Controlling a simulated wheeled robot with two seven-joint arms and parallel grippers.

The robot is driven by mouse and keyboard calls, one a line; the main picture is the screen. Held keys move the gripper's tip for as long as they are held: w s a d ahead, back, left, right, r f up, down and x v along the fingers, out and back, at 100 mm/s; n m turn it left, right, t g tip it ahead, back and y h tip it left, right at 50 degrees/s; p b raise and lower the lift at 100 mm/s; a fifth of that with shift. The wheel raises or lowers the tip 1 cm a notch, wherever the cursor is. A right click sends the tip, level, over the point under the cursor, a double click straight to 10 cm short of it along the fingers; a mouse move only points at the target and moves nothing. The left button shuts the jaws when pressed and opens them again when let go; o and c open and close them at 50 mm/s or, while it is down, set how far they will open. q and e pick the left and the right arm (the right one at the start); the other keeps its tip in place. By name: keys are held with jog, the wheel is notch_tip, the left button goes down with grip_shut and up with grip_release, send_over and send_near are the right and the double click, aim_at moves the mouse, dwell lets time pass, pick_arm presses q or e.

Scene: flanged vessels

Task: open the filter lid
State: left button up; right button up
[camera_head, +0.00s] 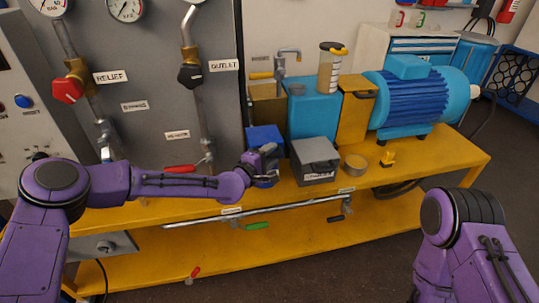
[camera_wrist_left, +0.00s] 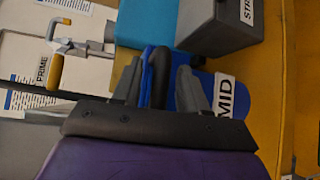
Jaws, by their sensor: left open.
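My left gripper (camera_head: 268,165) is at a small blue housing (camera_head: 262,135) on the yellow bench, just left of a grey lidded box (camera_head: 315,155). In the left wrist view its two fingers (camera_wrist_left: 160,85) are apart, with a black upright handle (camera_wrist_left: 157,70) between them. I cannot tell whether they touch it. The handle is in front of the blue housing, which also shows in the wrist view (camera_wrist_left: 200,80) with a label reading MID. The grey box shows there too (camera_wrist_left: 215,25), its label cut off after STR. No label reading filter is legible. My right gripper is out of view.
A teal block (camera_head: 312,112) with a clear cylinder (camera_head: 330,68) stands behind the grey box. A blue motor (camera_head: 415,95) is to the right.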

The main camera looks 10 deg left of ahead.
aim_at(265, 141)
pick_arm(q)
grip_shut()
jog(key=shift+w+r+p, duration=0.15)
jog(key=shift+r+p, duration=0.4)
jog(key=shift+p, duration=0.05)
jog(key=shift+w+a+r+n+g+p, duration=0.35)
jog(key=shift+w+r+g+p, duration=0.1)
jog(key=shift+w+r+p, duration=0.6)
jog(key=shift+w+a+r+n+g+p, duration=0.35)
jog(key=shift+w+r+g+p, duration=0.35)
jog(key=shift+r, duration=0.5)
jog(key=shift+w+a+r+n+g+p, duration=0.25)
jog(key=shift+w+r+n+p, duration=0.15)
jog(key=shift+w+r+p, duration=0.55)
jog(key=shift+r, duration=0.2)
grip_release()
